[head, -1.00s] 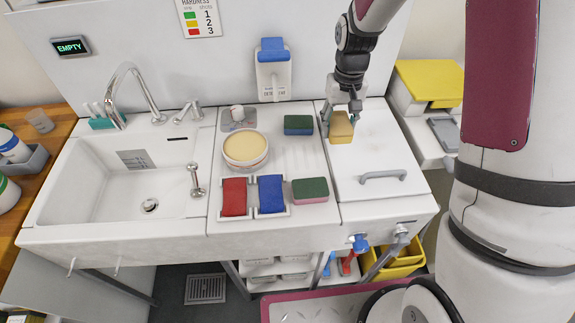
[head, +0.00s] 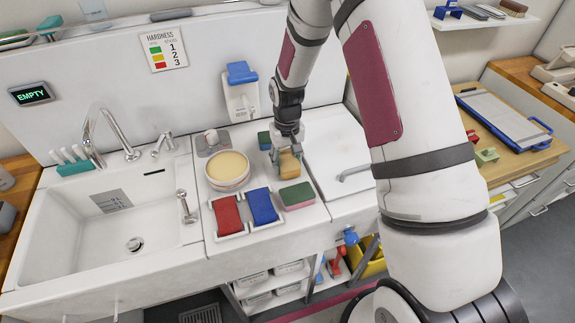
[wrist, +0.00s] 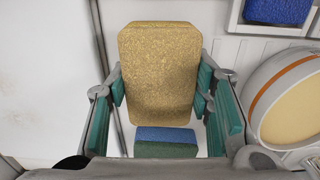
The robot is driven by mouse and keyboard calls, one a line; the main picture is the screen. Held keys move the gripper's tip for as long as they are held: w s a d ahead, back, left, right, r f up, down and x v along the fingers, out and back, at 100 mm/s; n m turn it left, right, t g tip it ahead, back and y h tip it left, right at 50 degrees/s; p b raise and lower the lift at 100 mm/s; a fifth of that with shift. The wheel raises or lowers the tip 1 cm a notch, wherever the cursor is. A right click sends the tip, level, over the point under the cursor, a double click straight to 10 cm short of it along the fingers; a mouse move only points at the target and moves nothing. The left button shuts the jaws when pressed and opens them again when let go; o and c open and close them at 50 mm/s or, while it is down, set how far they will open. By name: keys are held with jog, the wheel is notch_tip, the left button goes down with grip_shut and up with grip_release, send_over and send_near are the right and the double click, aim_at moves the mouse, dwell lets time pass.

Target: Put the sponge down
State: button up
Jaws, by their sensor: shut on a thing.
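A yellow-tan sponge (wrist: 160,70) is between the teal-padded fingers of my gripper (wrist: 162,100) in the wrist view. In the head view my gripper (head: 287,150) points down over the white counter, shut on the sponge (head: 290,164). A blue-and-green sponge (head: 264,140) lies just behind it, partly hidden by the gripper; it also shows below the held sponge in the wrist view (wrist: 165,143). A green-and-pink sponge (head: 297,195) lies in front of the gripper. I cannot tell whether the held sponge touches the counter.
A round tub (head: 227,170) with a tan top stands left of the gripper. A red pad (head: 227,214) and a blue pad (head: 262,206) sit in white holders in front. The sink (head: 130,235) is at left. The white lid (head: 335,150) with a handle at right is clear.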

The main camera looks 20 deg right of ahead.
jog(key=shift+f, duration=0.9)
jog(key=shift+f, duration=0.1)
jog(key=o, duration=1.2)
notch_tip(320, 180, up, 12)
jog(key=shift+r+b, duration=0.15)
jog(key=shift+b, duration=0.85)
notch_tip(320, 180, up, 10)
jog(key=t, duration=0.1)
send_over(287, 159)
jog(key=s, duration=0.5)
jog(key=s+r+t, duration=0.2)
jog(key=s+r, duration=0.4)
jog(key=r, duration=0.1)
jog(key=s+r+t, duration=0.1)
jog(key=s+r, duration=0.2)
jog(key=s, duration=0.4)
jog(key=s+r+t, duration=0.1)
jog(key=s+r, duration=0.2)
jog(key=s, duration=0.4)
jog(key=shift+s+t, duration=0.3)
jog(key=shift+s, duration=0.05)
